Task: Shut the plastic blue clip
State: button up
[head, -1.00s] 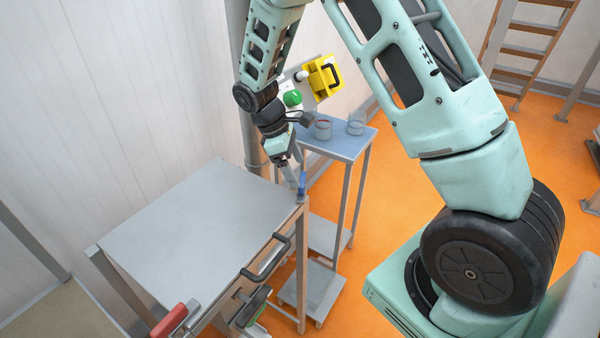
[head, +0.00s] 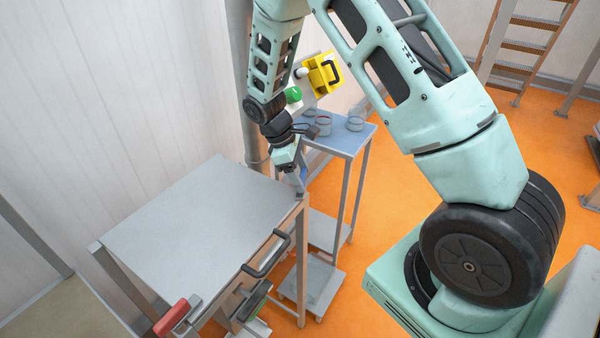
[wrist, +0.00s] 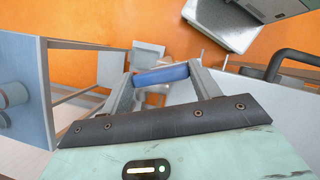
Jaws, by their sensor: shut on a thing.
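The blue clip (wrist: 160,75) lies across between my two fingertips in the wrist view, touching both. My gripper (wrist: 161,78) is shut on it. In the head view my gripper (head: 301,187) is at the far right corner of the grey table, with a small part of the blue clip (head: 304,174) showing beside the fingers. The fingers hide most of the clip there, and I cannot tell whether its two halves are closed together.
The grey table (head: 200,220) has a clear top, with a black handle (head: 268,255) and a red-handled part (head: 172,316) at its front edge. A small blue-topped stand (head: 345,142) holding cups is behind my gripper. A yellow box (head: 322,74) stands farther back.

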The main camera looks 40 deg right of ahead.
jog(key=m+y, duration=0.1)
jog(key=m, duration=0.3)
jog(key=shift+w+m+g+y, duration=0.1)
jog(key=shift+m+g+y, duration=0.3)
jog(key=o, duration=1)
jog(key=shift+r, duration=0.1)
jog(key=b+v, duration=0.3)
jog(key=v, duration=1.4)
jog(key=shift+w+r, duration=0.1)
jog(key=shift+r, duration=0.05)
